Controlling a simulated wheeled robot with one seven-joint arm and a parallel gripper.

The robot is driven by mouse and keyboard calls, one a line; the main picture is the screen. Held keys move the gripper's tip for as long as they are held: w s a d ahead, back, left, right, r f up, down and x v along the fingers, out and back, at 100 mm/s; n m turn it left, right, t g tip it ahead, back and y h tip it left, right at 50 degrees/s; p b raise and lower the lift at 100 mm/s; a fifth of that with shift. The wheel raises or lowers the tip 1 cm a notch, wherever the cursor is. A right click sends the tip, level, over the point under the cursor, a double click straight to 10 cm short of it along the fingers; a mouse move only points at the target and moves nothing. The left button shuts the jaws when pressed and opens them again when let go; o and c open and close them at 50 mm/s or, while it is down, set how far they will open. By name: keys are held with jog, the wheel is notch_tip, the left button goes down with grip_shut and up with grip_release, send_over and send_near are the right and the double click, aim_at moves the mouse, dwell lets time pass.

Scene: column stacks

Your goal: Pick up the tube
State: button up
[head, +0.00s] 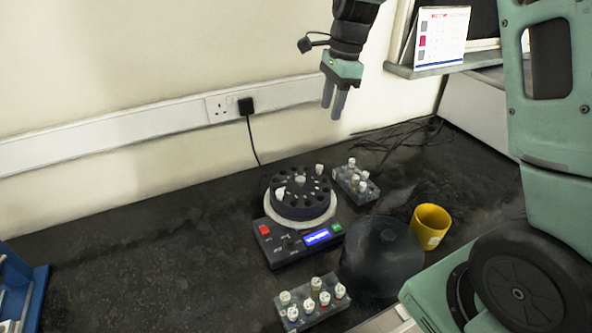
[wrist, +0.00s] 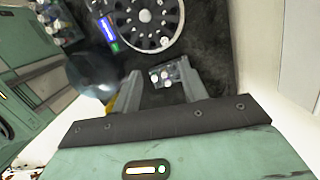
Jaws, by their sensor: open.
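My gripper (head: 334,105) hangs high above the bench near the wall, fingers pointing down, open and empty. In the wrist view its fingers (wrist: 158,88) spread apart, with the far tube rack (wrist: 157,84) showing below and between them. In the head view this rack (head: 346,183) stands right of the centrifuge with several white-capped tubes (head: 352,163). A near rack (head: 318,316) at the front holds several more white-capped tubes (head: 340,291). The centrifuge rotor (head: 299,205) has a few white-capped tubes (head: 319,169) in its slots. Which tube is meant cannot be told.
The centrifuge base (head: 285,250) has a lit blue display. A dark dome lid (head: 382,262) lies right of it, beside a yellow mug (head: 430,226). Cables lie behind the far rack. A blue rack (head: 38,300) stands at far left. The bench's left side is clear.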

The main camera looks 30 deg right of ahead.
jog(key=w, duration=0.1)
jog(key=p, duration=0.2)
send_over(320, 166)
jog(key=shift+m, duration=0.4)
jog(key=f, duration=1.2)
jog(key=shift+d, duration=0.25)
jog(key=shift+a+f+p, duration=0.15)
jog(key=shift+f+p, duration=0.25)
jog(key=shift+f, duration=2.3)
grip_shut()
